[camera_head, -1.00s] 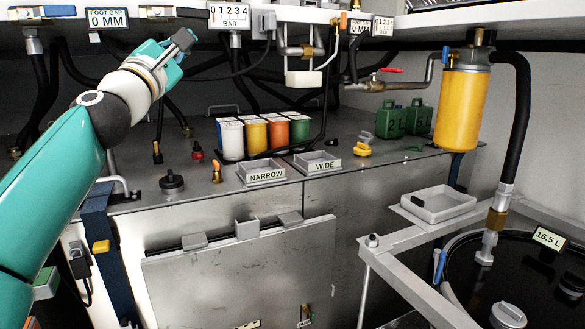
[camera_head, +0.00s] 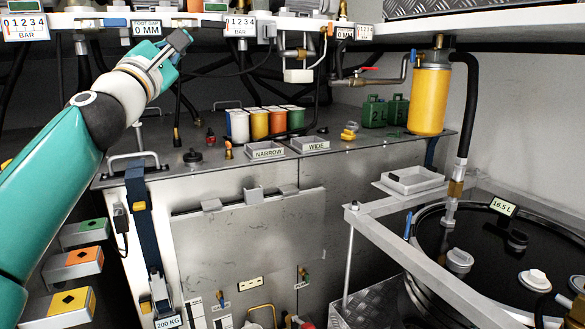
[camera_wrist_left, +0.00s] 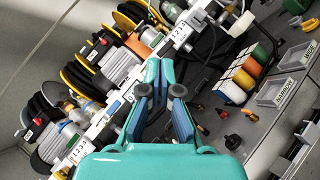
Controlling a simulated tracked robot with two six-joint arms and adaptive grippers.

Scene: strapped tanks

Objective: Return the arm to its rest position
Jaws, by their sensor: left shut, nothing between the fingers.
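My left arm (camera_head: 55,190), teal with a white and dark wrist, comes in from the left in the head view. It is raised and stretched up in front of the bench. Its gripper (camera_head: 181,42) is at the upper left, in front of the overhead shelf edge and beside the "FOOT GAP 0 MM" sign (camera_head: 146,27). I cannot tell from the picture how far it is from the shelf. In the left wrist view the teal and blue fingers (camera_wrist_left: 160,66) are shut with nothing held. My right gripper is in neither view.
Coloured canisters (camera_head: 261,123) and trays marked NARROW (camera_head: 268,155) and WIDE stand on the bench (camera_head: 210,175). Hoses and gauges hang from the shelf. A yellow cylinder (camera_head: 431,95), a metal frame (camera_head: 395,243) and a dark round tank (camera_head: 480,250) are right. Drawer-like boxes (camera_head: 75,263) are lower left.

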